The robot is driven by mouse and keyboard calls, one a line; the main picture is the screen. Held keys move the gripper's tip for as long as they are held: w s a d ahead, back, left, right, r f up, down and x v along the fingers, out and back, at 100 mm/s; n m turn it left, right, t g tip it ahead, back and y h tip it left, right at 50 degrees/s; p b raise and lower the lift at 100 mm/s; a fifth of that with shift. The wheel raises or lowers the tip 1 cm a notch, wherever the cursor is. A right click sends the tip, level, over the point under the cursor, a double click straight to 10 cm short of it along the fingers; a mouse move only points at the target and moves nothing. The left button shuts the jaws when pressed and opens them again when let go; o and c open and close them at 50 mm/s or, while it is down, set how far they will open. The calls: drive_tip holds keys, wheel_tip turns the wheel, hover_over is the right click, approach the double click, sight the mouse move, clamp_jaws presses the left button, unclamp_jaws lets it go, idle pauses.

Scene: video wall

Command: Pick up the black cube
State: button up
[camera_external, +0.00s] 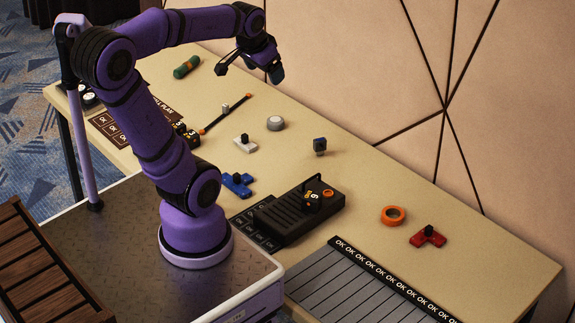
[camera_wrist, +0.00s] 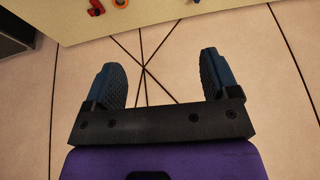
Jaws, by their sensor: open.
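A small dark cube-like block (camera_external: 320,146), black to blue-grey, sits alone on the beige table right of its middle, near the wall side. A black piece with yellow marks (camera_external: 312,203) rests on the black ridged device; I cannot tell if it is a cube. Another dark piece with yellow marks (camera_external: 186,134) lies by the left sign. My gripper (camera_external: 249,69) is raised above the far part of the table, up and left of the dark block and apart from it. In the wrist view my gripper (camera_wrist: 160,75) is open, with nothing between the blue fingers.
A panelled wall (camera_external: 400,90) stands along the far edge.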

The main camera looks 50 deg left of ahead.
drive_tip(key=w+a+f+g, duration=0.1)
drive_tip(key=w+a+f, duration=0.2)
drive_tip(key=w+a, duration=0.35)
drive_tip(key=w+a+f+g, duration=0.1)
drive_tip(key=w+a+f, duration=0.1)
drive_tip(key=w+a, duration=0.45)
drive_tip(key=w+a+f+g, duration=0.1)
drive_tip(key=a+f, duration=0.4)
drive_tip(key=a, duration=0.3)
drive_tip(key=w+a+f, duration=0.1)
drive_tip(key=a+f, duration=0.4)
drive_tip(key=a, duration=0.3)
drive_tip(key=shift+g+h, duration=0.4)
drive_tip(key=shift+g, duration=0.4)
drive_tip(key=s+a+f, duration=0.3)
drive_tip(key=a+f, duration=0.5)
drive_tip(key=f, duration=0.1)
drive_tip(key=s+a+f, duration=0.4)
drive_tip(key=a+f, duration=0.4)
drive_tip(key=f, duration=0.2)
drive_tip(key=s+a+f, duration=0.4)
drive_tip(key=a+f, duration=0.4)
drive_tip(key=f, duration=0.2)
drive_tip(key=shift+s+f, duration=0.1)
drive_tip(key=shift+s+a+f, duration=0.15)
drive_tip(key=shift+s+f, duration=0.1)
drive_tip(key=shift+f, duration=0.35)
wheel_tip(320, 180, down, 10)
drive_tip(key=shift+w+f, duration=0.15)
drive_tip(key=shift+c, duration=0.2)
